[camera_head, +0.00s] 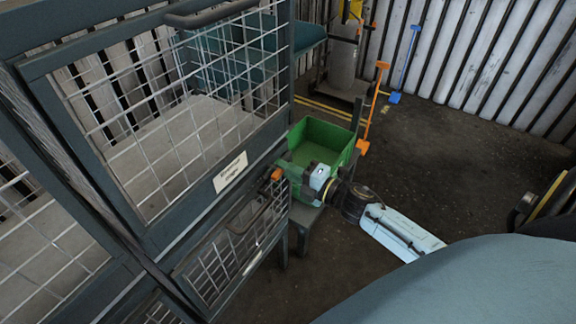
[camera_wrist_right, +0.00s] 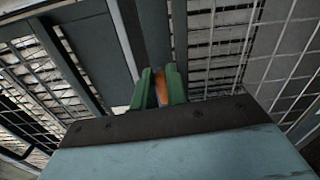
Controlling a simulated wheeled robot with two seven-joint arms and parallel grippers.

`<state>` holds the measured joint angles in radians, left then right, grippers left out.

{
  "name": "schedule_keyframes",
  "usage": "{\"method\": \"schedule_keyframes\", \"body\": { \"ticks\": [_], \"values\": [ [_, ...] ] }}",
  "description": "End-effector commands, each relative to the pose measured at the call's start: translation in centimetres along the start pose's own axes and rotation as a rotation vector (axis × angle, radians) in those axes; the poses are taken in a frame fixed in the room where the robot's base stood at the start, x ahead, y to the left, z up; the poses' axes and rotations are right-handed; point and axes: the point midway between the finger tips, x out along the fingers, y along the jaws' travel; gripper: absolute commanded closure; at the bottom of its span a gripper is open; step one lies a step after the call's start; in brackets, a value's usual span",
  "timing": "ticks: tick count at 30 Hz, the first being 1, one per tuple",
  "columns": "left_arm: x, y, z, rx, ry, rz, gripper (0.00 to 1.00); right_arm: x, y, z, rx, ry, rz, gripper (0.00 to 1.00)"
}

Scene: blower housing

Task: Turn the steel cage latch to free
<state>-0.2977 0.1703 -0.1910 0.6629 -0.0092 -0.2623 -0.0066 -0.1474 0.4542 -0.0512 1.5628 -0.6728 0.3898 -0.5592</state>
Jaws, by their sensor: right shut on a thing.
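The steel cage (camera_head: 222,110) stands at the left, with dark frames and wire mesh doors. Its latch (camera_head: 276,175) shows as a small orange piece at the right edge of the frame between the upper and lower doors. My right gripper (camera_head: 284,176), with green fingers, is at this latch and shut on it. In the right wrist view the orange latch (camera_wrist_right: 161,88) sits between the two green fingers (camera_wrist_right: 160,90), against a dark frame post. The fingers hide part of the latch, so its exact angle cannot be told. My left gripper is not in view.
A green open bin (camera_head: 322,140) on a dark stand is right behind my right gripper. The upper door has a dark handle (camera_head: 210,14) and a white label (camera_head: 230,172). Orange and blue long-handled tools stand at the back. Floor (camera_head: 465,150) at the right is clear.

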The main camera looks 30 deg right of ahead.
Motion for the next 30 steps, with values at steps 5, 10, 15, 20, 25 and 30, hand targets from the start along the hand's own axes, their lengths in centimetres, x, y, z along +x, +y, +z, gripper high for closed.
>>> {"method": "schedule_keyframes", "body": {
  "ticks": [5, 10, 15, 20, 25, 30],
  "values": [
    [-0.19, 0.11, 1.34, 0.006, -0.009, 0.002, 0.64, 0.01, 0.02, 0.05, 0.061, -0.001, 0.000, 1.00],
    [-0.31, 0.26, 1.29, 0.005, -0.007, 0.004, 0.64, 0.00, -0.06, 0.04, 0.088, -0.001, 0.000, 1.00],
    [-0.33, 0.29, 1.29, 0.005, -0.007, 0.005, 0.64, 0.00, -0.09, 0.03, 0.095, -0.001, 0.000, 1.00],
    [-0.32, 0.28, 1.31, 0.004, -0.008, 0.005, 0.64, 0.00, -0.10, 0.03, 0.095, -0.001, 0.000, 1.00],
    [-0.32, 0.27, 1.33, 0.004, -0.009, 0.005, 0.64, 0.00, -0.10, 0.02, 0.095, -0.001, 0.000, 0.76],
    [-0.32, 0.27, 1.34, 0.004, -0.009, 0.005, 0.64, 0.00, -0.11, 0.01, 0.094, 0.000, 0.000, 0.64]
  ]
}}
